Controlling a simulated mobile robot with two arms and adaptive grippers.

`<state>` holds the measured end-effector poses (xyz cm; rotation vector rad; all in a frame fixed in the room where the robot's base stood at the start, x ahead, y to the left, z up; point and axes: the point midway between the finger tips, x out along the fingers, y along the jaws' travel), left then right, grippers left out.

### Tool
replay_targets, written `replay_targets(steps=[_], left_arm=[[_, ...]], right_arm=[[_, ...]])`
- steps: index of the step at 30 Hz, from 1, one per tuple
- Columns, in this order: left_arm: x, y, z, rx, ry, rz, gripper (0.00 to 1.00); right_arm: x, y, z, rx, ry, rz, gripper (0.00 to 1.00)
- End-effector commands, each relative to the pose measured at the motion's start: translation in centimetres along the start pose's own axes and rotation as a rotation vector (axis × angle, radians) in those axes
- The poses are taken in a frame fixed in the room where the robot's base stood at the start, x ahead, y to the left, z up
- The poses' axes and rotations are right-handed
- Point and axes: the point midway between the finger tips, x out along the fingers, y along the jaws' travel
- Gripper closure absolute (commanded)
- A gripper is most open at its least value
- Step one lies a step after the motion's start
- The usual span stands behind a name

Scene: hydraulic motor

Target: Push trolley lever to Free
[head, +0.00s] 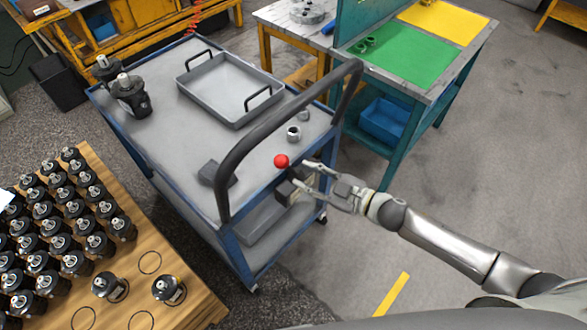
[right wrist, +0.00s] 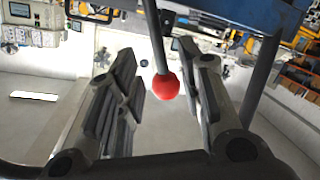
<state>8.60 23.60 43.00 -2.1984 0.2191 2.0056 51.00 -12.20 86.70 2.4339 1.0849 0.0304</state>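The blue and grey trolley (head: 170,145) stands in the middle of the head view with a black push handle on its near right side. Its lever ends in a red ball knob (head: 281,161) by the trolley's right edge. My right gripper (head: 302,177) is beside the knob, its fingers spread. In the right wrist view the red knob (right wrist: 166,86) on its dark rod lies between the open fingers in the picture, with gaps on both sides. I cannot tell whether either finger touches the lever. Any Free marking is not readable. My left gripper is not in view.
A grey tray (head: 222,98), black motors (head: 130,95) and small metal rings stand on the trolley. A wooden board (head: 190,292) with several motors is at the lower left. A teal bench with a green mat (head: 405,55) stands behind right. The floor at right is clear.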

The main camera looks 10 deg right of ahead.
Motion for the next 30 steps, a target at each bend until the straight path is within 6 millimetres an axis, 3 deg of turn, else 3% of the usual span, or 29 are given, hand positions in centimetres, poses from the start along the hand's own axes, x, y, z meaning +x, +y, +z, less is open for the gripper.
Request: replay_targets(steps=[3,10,30], left_arm=[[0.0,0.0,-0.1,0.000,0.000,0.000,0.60],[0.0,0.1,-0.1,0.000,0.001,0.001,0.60],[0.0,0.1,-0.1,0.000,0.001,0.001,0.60]], right_arm=[[-2.3,-0.1,0.0,-0.002,-0.001,-0.002,0.65],[-4.5,-0.1,0.0,-0.002,0.000,-0.001,0.65],[-4.9,0.0,0.1,0.000,-0.002,0.002,0.65]])
